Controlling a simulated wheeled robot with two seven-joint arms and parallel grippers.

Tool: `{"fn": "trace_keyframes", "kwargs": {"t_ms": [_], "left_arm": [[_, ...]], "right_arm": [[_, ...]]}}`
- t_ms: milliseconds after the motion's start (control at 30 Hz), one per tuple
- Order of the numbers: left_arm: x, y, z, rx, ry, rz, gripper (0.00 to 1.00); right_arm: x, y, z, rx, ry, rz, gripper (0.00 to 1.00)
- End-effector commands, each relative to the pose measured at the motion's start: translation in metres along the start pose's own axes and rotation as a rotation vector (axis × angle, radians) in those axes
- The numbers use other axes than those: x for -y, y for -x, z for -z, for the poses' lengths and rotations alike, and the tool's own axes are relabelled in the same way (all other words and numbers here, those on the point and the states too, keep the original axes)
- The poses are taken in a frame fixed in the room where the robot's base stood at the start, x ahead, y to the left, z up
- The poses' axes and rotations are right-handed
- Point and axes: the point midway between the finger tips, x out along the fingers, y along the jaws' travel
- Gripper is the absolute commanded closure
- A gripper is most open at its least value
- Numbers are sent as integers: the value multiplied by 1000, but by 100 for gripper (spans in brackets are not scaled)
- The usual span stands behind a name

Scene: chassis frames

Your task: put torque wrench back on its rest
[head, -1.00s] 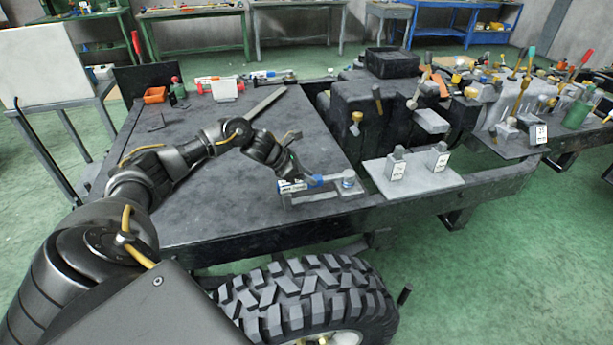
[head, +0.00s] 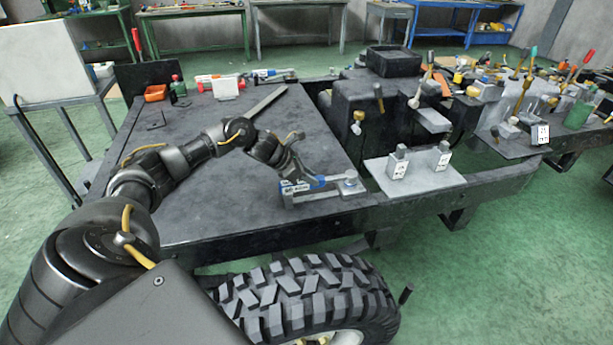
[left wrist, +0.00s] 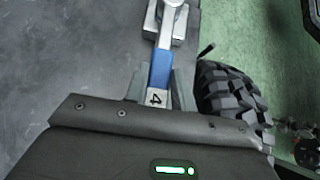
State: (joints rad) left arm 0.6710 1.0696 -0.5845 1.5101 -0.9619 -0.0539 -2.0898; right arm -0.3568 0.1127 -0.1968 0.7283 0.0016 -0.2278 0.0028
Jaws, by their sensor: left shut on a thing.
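The torque wrench (head: 313,183) has a blue and silver grip and a silver head toward the right. It lies low over a grey rest (head: 322,197) at the right front edge of the dark table. My left gripper (head: 296,178) is shut on the wrench's grip. In the left wrist view the wrench (left wrist: 160,68) runs up from between my left fingers (left wrist: 157,88), with a label "4" near them. Its head is over a pale grey block of the rest (left wrist: 178,25). Whether the wrench touches the rest, I cannot tell. My right gripper is not in view.
A grey plate (head: 445,180) with two labelled blocks stands right of the rest. A black tyre (head: 305,300) is below the table's front edge. A long flat bar (head: 266,101), an orange bin (head: 156,93) and red-and-white tools lie further back. The table's middle is clear.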

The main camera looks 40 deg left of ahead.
Motion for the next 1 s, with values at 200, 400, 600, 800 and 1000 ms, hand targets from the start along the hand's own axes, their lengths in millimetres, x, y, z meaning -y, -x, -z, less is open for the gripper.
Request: {"fn": "trace_keyframes", "kwargs": {"t_ms": [200, 400, 600, 800, 1000], "left_arm": [[0, -6, 5, 3, 0, 0, 63], [0, -6, 6, 1, 0, 0, 49], [0, -6, 8, -3, 1, 1, 49], [0, 1, 0, -2, 0, 1, 49], [0, 14, -14, 0, 0, 1, 49]], "right_arm": [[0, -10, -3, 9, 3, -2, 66], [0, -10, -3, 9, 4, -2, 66], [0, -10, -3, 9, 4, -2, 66], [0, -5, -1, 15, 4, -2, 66], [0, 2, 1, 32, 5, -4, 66]]}}
